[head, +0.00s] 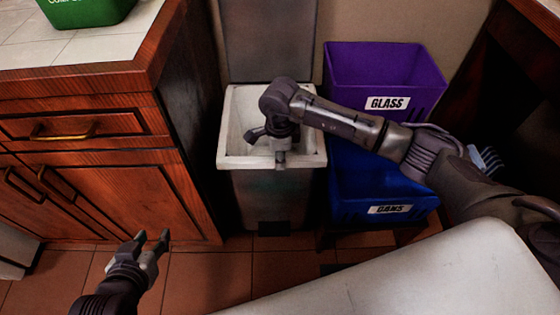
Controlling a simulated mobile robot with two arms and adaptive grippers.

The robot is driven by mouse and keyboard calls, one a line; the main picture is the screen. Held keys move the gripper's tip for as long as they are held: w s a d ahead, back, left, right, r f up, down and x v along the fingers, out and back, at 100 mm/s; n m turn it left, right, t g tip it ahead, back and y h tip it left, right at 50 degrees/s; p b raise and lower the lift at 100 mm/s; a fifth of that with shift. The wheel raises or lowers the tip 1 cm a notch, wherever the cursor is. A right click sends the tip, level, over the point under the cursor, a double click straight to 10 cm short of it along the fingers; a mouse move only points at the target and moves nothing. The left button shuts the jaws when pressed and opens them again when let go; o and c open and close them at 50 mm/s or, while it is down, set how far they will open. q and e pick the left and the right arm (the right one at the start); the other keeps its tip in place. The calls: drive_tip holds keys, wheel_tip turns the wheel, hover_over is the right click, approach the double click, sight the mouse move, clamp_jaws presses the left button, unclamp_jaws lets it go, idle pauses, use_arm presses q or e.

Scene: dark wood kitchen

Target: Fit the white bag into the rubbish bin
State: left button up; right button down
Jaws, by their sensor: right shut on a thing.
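The rubbish bin (258,200) is a grey bin standing on the floor between the cabinet and the recycling boxes, with its lid (267,45) raised at the back. The white bag (238,112) shows as a pale lining in the bin's mouth and along its rim. My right gripper (268,146) reaches in from the right and points down at the front of the bin's mouth. It is shut on the white bag; the exact grip is hard to see. My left gripper (152,240) is open and empty above the floor at the lower left, apart from the bin.
A purple GLASS box (350,62) stands right of the bin, above a blue CANS box (362,192). A wooden cabinet (105,190) is close on the left, with a green tub (85,12) on its counter. Some tiled floor is clear in front of the bin.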

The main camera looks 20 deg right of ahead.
drive_tip(key=shift+f, duration=0.75)
use_arm(q)
drive_tip(key=shift+w+d+r+t, duration=0.25)
drive_tip(key=shift+w+r+t, duration=0.25)
drive_tip(key=shift+w+r, duration=0.1)
drive_tip(key=shift+w+d+r+t+h, duration=0.2)
drive_tip(key=shift+w+r+t+h, duration=0.1)
drive_tip(key=shift+w+r+t, duration=0.15)
use_arm(e)
drive_tip(key=shift+f, duration=0.2)
drive_tip(key=c, duration=1)
unclamp_jaws()
drive_tip(key=shift+o, duration=0.2)
use_arm(q)
drive_tip(key=shift+r, duration=0.1)
